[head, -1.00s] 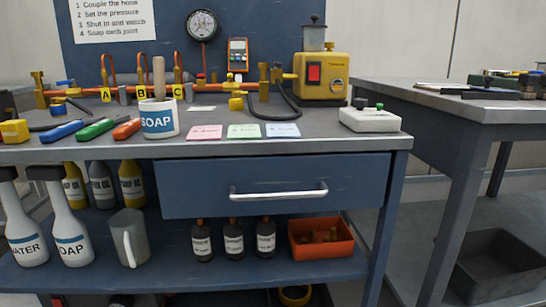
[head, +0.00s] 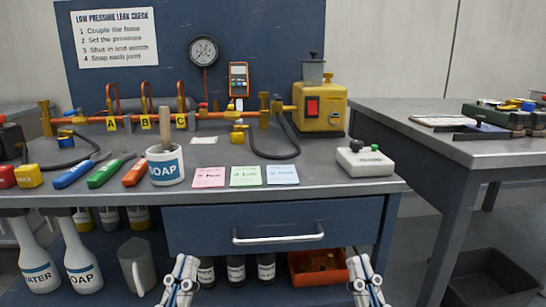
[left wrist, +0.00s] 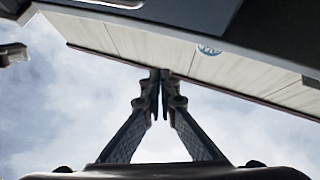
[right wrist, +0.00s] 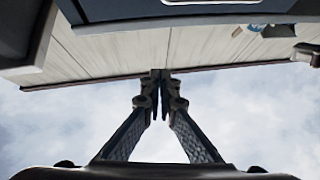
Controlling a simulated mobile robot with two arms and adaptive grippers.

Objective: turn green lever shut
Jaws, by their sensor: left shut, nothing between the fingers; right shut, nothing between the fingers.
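A green-handled tool (head: 105,173) lies on the bench top between a blue one and an orange one. A white box (head: 365,161) at the bench's right has a small green knob and a black knob. I cannot make out a green lever on the orange pipe (head: 215,115), which carries tags A, B and C and orange loops. My left gripper (head: 185,262) is shut and empty in front of the drawer, below the bench top. My right gripper (head: 358,262) is shut and empty to its right. In both wrist views the fingertips meet.
A soap pot with a brush (head: 165,167) and three colored cards (head: 245,176) stand near the bench's front. A yellow pump (head: 320,107), a gauge (head: 203,51) and a black hose (head: 270,150) are behind. A second table (head: 440,130) stands at right.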

